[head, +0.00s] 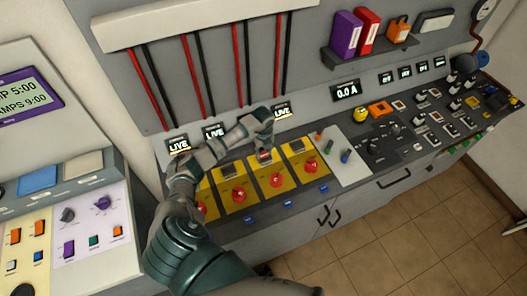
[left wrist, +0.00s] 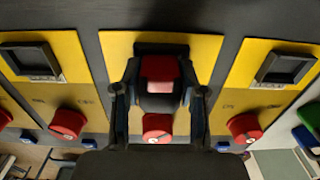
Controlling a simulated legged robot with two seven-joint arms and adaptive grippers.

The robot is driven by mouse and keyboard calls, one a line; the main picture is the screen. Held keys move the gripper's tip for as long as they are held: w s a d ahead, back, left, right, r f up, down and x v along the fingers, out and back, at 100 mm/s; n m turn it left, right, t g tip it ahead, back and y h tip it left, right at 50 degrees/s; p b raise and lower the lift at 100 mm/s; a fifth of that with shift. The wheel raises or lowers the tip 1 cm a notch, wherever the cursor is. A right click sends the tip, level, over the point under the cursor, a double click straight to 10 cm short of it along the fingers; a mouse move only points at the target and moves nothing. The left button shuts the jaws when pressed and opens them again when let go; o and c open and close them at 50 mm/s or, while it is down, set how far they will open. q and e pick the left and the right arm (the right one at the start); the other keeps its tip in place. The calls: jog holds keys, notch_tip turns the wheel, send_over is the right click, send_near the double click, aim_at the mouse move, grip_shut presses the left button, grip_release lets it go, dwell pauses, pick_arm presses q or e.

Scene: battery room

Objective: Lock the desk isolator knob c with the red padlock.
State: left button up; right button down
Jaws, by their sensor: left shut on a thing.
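My left gripper (head: 263,148) is over the upper part of the third yellow isolator panel from the left. In the left wrist view its two dark fingers (left wrist: 158,100) close around a small red block with a dark part below it, which I take to be the red padlock (left wrist: 160,68). In the head view the padlock (head: 264,156) shows only as a small red patch. The red knob of this third panel, likely knob c (head: 277,180), is just in front of the gripper and shows between the fingers in the left wrist view (left wrist: 157,125). My right gripper is not in view.
Other red knobs stand at both sides, on the second panel (head: 238,195) and the fourth panel (head: 311,166). Black square frames sit at the panels' upper ends. A grey plate with small levers (head: 340,150) is to the right. Red and black cables hang behind.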

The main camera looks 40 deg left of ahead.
pick_arm(q)
jog(key=shift+f, duration=0.3)
jog(key=o, duration=0.9)
jog(key=shift+r, duration=0.1)
notch_tip(320, 180, up, 11)
jog(key=p, duration=0.8)
